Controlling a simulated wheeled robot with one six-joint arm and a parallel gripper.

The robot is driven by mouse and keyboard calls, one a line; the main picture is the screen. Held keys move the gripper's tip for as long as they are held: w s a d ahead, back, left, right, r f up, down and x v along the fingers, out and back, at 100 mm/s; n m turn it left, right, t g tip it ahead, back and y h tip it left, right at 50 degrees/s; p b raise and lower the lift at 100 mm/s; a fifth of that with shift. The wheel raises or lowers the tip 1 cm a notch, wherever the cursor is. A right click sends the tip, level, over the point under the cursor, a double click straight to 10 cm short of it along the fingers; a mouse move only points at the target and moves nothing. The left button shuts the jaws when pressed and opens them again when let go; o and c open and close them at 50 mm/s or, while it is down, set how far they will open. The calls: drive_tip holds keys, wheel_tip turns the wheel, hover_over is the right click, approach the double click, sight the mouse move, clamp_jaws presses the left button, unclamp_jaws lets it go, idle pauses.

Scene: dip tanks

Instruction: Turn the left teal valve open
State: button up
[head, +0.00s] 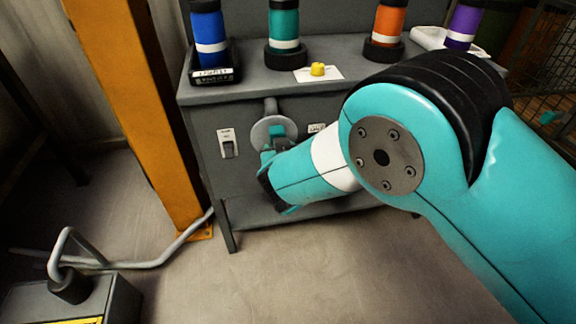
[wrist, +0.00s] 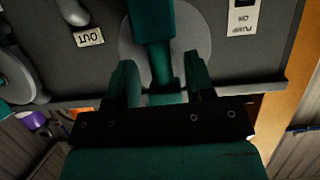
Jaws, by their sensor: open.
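The left teal valve (head: 277,131) is on the dark grey front of the bench, with a round grey disc behind its teal handle. In the wrist view, the teal handle (wrist: 152,25) reaches down from the grey disc (wrist: 196,35) toward the space between my fingers. My gripper (head: 273,155) is open just in front of the valve and hides part of it in the head view. In the wrist view, my gripper (wrist: 160,68) has a finger on either side of the handle's end, with visible gaps. I cannot tell if either finger touches it.
A switch plate (head: 228,143) is left of the valve. Blue (head: 209,30), teal (head: 284,25) and orange (head: 388,22) cylinders stand on the bench near a yellow knob (head: 318,69). An orange post (head: 140,100) rises at left. Another round disc (wrist: 14,80) shows in the wrist view.

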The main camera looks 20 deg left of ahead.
drive_tip(key=v, duration=1.5)
drive_tip(key=w+d+r+m+g+h, duration=0.2)
drive_tip(key=d+r, duration=0.1)
drive_tip(key=d, duration=0.5)
drive_tip(key=w+d+r+m+g+h, duration=0.2)
drive_tip(key=d+r+h, duration=0.1)
drive_tip(key=d, duration=0.5)
drive_tip(key=s+d+r+n+g+y, duration=0.1)
drive_tip(key=s+d+r+n+g, duration=0.1)
drive_tip(key=s+d+r, duration=0.3)
drive_tip(key=s+d+r+n+g, duration=0.1)
drive_tip(key=s+d+g, duration=0.25)
drive_tip(key=s, duration=0.35)
drive_tip(key=s+d+r+n+g+y, duration=0.1)
drive_tip(key=s+d+r+n+g, duration=0.1)
drive_tip(key=s+d+r, duration=0.35)
wheel_tip(320, 180, up, 17)
drive_tip(key=s+a+p, duration=0.1)
drive_tip(key=p, duration=1.8)
drive_tip(key=shift+a+r, duration=0.15)
